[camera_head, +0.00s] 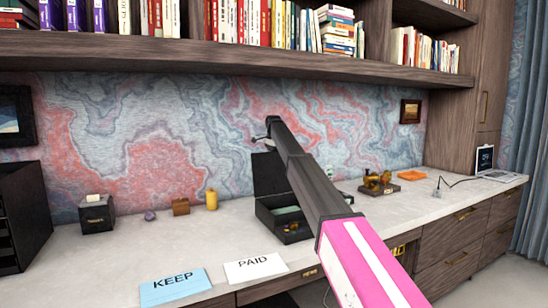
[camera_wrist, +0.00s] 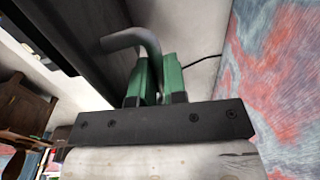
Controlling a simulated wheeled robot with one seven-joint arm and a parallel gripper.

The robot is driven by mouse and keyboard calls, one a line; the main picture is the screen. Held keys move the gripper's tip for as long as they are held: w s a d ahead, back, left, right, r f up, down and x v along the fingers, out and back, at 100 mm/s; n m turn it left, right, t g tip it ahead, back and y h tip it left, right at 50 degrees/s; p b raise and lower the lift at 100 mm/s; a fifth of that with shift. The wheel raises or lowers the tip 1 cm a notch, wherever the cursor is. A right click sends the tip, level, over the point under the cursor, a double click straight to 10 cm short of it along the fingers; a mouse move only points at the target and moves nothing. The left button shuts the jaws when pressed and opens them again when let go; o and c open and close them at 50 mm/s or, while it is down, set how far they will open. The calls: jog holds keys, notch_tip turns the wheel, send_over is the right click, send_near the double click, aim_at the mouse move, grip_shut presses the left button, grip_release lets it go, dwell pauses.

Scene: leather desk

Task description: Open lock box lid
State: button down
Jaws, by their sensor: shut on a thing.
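My arm crosses in front and covers the box's right side. In the wrist view my gripper (camera_wrist: 155,70) has green fingers shut on a dark bent bar (camera_wrist: 122,39). I cannot tell whether this bar is the lid's handle. In the head view the fingers are not clear. A dark slab fills the upper left of the wrist view.
A black cube (camera_head: 97,216), a small wooden block (camera_head: 181,206) and a yellow cylinder (camera_head: 211,199) stand left of the box. KEEP (camera_head: 175,287) and PAID (camera_head: 255,268) cards lie in front. A brass device (camera_head: 379,184) sits to the right. A bookshelf (camera_head: 220,55) overhangs.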

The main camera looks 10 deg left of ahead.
jog(key=shift+w+a, duration=0.25)
jog(key=shift+w, duration=0.15)
jog(key=c, duration=1.2)
grip_release()
jog(key=shift+a, duration=0.1)
jog(key=shift+o, duration=0.2)
jog(key=shift+r, duration=0.25)
notch_tip(320, 180, up, 10)
jog(key=shift+s+d, duration=0.25)
jog(key=shift+r, duration=0.1)
